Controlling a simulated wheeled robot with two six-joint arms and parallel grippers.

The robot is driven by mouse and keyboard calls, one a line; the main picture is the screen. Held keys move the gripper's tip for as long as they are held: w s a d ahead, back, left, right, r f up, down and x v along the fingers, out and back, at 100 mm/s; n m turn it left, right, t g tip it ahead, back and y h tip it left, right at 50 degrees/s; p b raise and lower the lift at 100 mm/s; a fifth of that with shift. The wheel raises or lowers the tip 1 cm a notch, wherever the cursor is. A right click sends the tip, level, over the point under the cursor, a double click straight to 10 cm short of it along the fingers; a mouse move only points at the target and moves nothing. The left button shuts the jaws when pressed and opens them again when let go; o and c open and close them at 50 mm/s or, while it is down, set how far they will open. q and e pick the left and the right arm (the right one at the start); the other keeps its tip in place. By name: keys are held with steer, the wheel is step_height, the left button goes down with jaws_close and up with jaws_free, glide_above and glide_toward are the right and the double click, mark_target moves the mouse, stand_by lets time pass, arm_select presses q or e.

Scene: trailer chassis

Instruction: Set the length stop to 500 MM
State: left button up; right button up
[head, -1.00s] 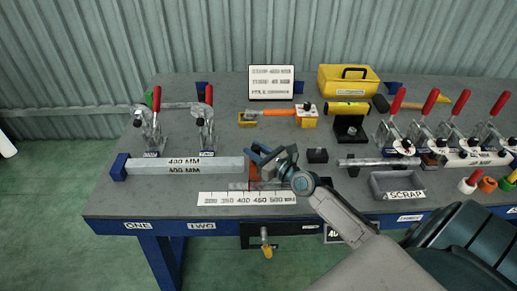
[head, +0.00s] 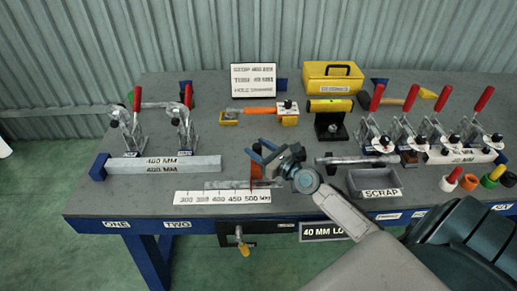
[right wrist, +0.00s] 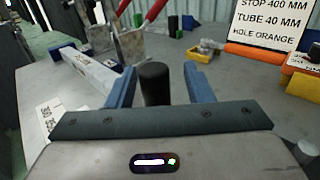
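The scale strip (head: 222,197) lies at the bench's front, with marks ending at 500 MM. Behind it, a small orange-red block (head: 257,172), apparently the length stop, stands near the 500 end, partly hidden by my gripper. My right gripper (head: 262,154) is low over this block. In the right wrist view, its two blue fingers (right wrist: 160,88) are apart, with a black upright knob (right wrist: 155,84) between them. A gap shows on the knob's right side; the left finger is close to it. My left gripper is out of view.
A grey bar labelled 400 MM (head: 165,164) lies to the left, before two red-handled clamps (head: 184,125). A sign (head: 254,81) reads stop 400 MM in the wrist view. The scrap tray (head: 374,184) and a rod (head: 355,160) are right of the gripper.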

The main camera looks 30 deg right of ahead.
steer(key=shift+s, duration=0.45)
steer(key=b+v, duration=0.2)
steer(key=v, duration=0.6)
steer(key=shift+d+f, duration=0.1)
steer(key=shift+f, duration=0.05)
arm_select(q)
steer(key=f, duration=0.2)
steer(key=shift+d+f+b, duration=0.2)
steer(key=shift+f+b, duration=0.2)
arm_select(e)
steer(key=shift+r+v, duration=0.2)
steer(key=shift+v, duration=0.75)
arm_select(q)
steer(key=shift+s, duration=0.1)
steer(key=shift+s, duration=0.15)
